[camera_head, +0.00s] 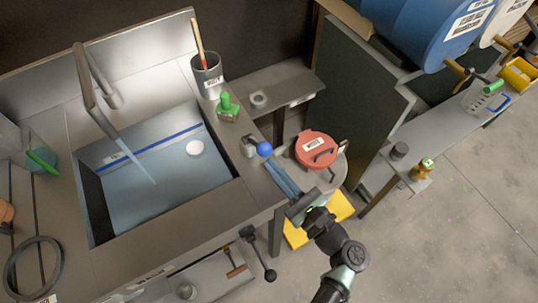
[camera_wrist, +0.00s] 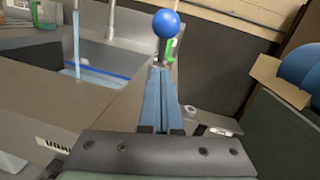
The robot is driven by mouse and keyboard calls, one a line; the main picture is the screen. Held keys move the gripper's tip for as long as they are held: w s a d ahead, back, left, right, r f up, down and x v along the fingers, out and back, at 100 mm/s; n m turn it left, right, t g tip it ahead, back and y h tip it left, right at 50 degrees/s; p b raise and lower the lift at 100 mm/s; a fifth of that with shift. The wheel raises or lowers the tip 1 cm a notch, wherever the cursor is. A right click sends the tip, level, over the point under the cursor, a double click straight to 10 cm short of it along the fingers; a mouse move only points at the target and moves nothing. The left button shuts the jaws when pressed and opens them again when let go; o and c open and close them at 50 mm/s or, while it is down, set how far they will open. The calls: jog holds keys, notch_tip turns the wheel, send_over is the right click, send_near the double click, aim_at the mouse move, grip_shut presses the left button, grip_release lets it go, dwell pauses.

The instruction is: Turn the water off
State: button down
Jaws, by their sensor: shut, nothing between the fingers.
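A blue ball knob (camera_head: 264,149) on a short lever stands at the right edge of the sink counter. It also shows at the top middle of the wrist view (camera_wrist: 166,23), just beyond my fingers. My gripper (camera_head: 268,164) is shut and empty, its blue fingers pointing at the lever. In the wrist view the fingertips (camera_wrist: 159,68) are close below the ball; whether they touch the lever I cannot tell. Water (camera_head: 139,158) runs from the tall grey faucet (camera_head: 90,82) into the sink (camera_head: 108,207). The stream shows in the wrist view too (camera_wrist: 76,42).
A green-handled brush (camera_head: 227,104) and a dark cup (camera_head: 207,76) stand behind the lever. A red-lidded bucket (camera_head: 316,149) stands close to the right of my gripper, near a dark upright panel (camera_head: 357,100).

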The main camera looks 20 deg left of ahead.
aim_at(256, 143)
jog(key=shift+w+a+r+p, duration=0.2)
jog(key=shift+a+r, duration=0.2)
jog(key=shift+r, duration=0.15)
jog(key=shift+w+a+r+p, duration=0.1)
jog(key=shift+a+r+p, duration=0.05)
jog(key=shift+a+r, duration=0.35)
jog(key=shift+w+d+r, duration=0.1)
jog(key=shift+r, duration=0.05)
